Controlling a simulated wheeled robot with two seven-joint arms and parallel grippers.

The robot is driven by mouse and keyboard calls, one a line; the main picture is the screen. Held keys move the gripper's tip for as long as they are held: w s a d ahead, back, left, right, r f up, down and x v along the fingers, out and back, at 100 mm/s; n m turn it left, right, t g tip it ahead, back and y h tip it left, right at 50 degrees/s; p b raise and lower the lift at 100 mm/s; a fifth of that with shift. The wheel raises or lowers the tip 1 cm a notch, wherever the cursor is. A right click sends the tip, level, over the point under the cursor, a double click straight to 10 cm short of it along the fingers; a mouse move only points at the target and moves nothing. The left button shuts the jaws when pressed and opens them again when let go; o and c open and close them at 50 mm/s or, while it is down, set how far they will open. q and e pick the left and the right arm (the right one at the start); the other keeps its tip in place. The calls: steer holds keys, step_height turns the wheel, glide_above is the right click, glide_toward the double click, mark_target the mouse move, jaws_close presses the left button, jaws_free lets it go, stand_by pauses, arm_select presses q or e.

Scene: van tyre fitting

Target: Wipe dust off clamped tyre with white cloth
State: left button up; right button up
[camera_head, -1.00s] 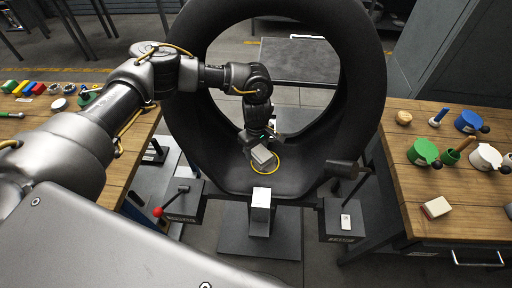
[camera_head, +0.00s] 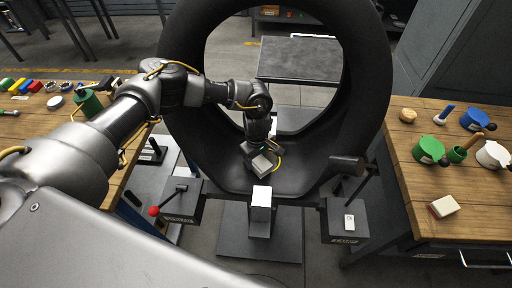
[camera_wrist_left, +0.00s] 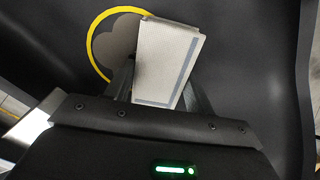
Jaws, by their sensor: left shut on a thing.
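The large black tyre (camera_head: 375,95) stands upright in the clamp stand in the middle of the head view. My left gripper (camera_head: 257,153) reaches into the tyre's opening, low over its inner lower wall. It is shut on the white cloth (camera_head: 264,164), a folded, pale, flat-faced pad that also shows in the left wrist view (camera_wrist_left: 164,58). A grey dust patch (camera_wrist_left: 117,40) with a yellow outline lies on the tyre beside the cloth. The cloth covers part of the patch; I cannot tell whether it touches the tyre. My right gripper is not in view.
The clamp stand has a red-knobbed lever (camera_head: 154,210) at left and a dark block (camera_head: 345,221) at right. The right workbench (camera_head: 460,222) holds green, blue and white cups and a small white-and-red block (camera_head: 444,206). The left bench (camera_head: 30,135) holds coloured pieces.

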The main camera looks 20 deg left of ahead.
mark_target(266, 160)
arm_select(q)
steer(key=shift+w+d+f+p, duration=0.1)
steer(key=shift+w+d+p, duration=0.1)
steer(key=shift+d+p, duration=0.4)
steer(key=shift+w+d+p, duration=0.15)
steer(key=shift+d, duration=0.75)
steer(key=shift+c, duration=0.4)
steer(key=shift+d+f, duration=0.15)
steer(key=shift+d, duration=0.2)
steer(key=shift+w+d+r+p, duration=0.15)
steer(key=shift+r+p, duration=0.05)
steer(key=shift+p, duration=0.4)
steer(key=shift+a+f+b, duration=0.3)
steer(key=shift+a+f, duration=0.05)
steer(key=shift+a, duration=0.5)
steer(key=shift+s+a+b, duration=0.25)
steer(key=shift+a+b, duration=0.05)
steer(key=shift+a, duration=0.2)
steer(key=shift+s+a+b, duration=0.2)
steer(key=shift+a+b, duration=0.05)
steer(key=shift+a, duration=0.2)
steer(key=shift+a+r, duration=0.2)
steer(key=shift+r, duration=0.1)
steer(key=shift+r+p, duration=0.4)
steer(key=shift+r, duration=0.4)
steer(key=shift+r+p, duration=0.85)
steer(key=shift+r, duration=1.05)
steer(key=shift+r+p, duration=0.45)
steer(key=shift+r, duration=0.7)
